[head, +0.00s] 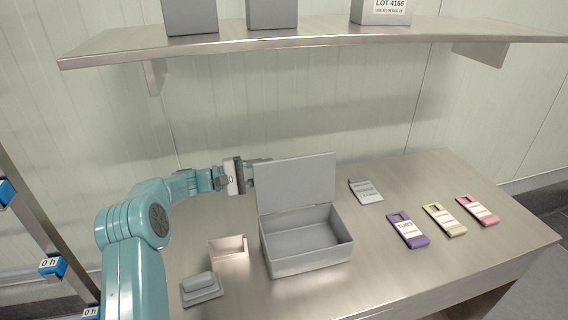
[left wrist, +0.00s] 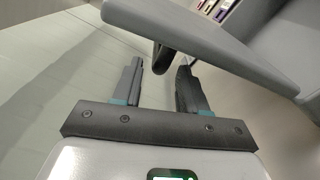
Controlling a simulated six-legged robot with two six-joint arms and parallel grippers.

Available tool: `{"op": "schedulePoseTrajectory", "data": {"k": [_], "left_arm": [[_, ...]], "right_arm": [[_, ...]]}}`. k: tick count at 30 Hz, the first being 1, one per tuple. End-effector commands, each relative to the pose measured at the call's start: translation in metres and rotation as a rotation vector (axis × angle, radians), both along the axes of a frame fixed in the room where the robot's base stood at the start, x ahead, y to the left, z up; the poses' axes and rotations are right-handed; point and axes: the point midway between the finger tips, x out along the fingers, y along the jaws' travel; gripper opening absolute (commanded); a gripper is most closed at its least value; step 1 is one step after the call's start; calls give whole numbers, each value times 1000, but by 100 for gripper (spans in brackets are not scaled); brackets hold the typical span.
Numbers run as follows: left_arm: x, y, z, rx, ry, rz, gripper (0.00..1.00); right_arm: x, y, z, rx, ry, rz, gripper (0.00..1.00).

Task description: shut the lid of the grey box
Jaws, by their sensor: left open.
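The grey box (head: 300,265) stands open on the steel table, and its inside looks empty. Its lid (head: 296,182) stands raised along the back edge. In the left wrist view the two fingers (left wrist: 160,82) are apart with nothing gripped. The lid (left wrist: 205,40) crosses above them there as a grey slab; I cannot tell whether they touch it. My right gripper is out of view.
On the steel table (head: 395,268), a small open tray (head: 228,250) and a grey lidded block (head: 201,289) are left of the box. A shelf (head: 300,40) hangs above.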

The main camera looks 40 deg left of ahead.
Motion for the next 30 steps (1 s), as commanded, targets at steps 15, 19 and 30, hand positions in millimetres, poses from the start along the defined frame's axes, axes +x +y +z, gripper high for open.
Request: {"op": "schedulePoseTrajectory", "data": {"k": [15, 19, 30], "left_arm": [[48, -35, 0, 1, -1, 2, 42], [48, -35, 0, 1, -1, 2, 42], [47, -35, 0, 2, -1, 1, 0]], "right_arm": [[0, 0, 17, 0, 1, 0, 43], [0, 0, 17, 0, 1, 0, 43], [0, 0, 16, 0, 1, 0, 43]]}}
